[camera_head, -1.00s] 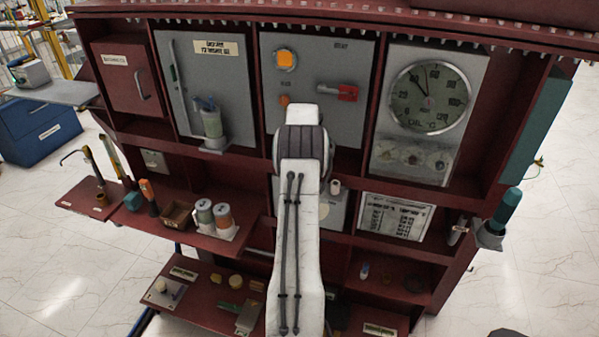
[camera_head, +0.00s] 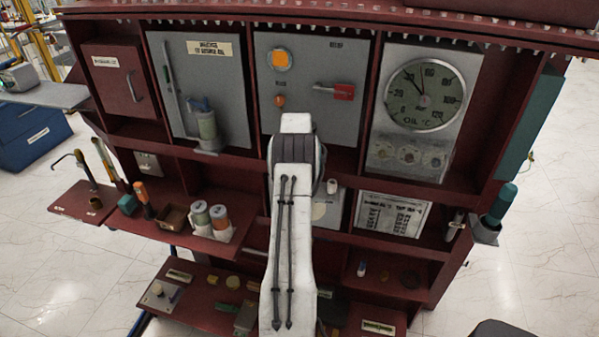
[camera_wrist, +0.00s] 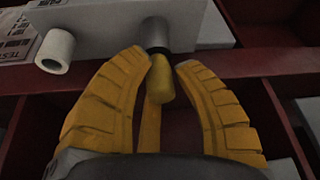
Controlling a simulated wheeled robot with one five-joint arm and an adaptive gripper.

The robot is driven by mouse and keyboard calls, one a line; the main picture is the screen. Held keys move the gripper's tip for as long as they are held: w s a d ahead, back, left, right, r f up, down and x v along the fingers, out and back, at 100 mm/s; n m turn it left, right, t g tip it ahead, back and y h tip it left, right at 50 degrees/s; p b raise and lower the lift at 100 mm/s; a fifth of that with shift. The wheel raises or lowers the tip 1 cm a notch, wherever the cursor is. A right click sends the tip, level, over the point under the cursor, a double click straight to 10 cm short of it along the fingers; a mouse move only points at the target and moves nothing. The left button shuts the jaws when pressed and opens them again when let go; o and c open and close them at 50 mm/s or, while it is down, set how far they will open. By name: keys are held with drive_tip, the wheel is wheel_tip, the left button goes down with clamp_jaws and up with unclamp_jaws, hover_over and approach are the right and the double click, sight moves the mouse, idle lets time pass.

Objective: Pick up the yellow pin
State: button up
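The yellow pin (camera_wrist: 161,78) shows in the wrist view. It sticks out of a dark and metal collar (camera_wrist: 157,35) on a light grey block. My gripper (camera_wrist: 163,64) is open, its two yellow ridged fingers on either side of the pin's end. The right fingertip is very near the pin, and I cannot tell whether it touches. A narrow yellow strip (camera_wrist: 152,122) shows below, between the fingers. In the head view my arm hides the gripper and the pin.
A white hollow cylinder (camera_wrist: 55,51) sticks out left of the pin. Dark red shelf dividers (camera_wrist: 285,118) lie behind the fingers.

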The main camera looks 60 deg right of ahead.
clamp_jaws()
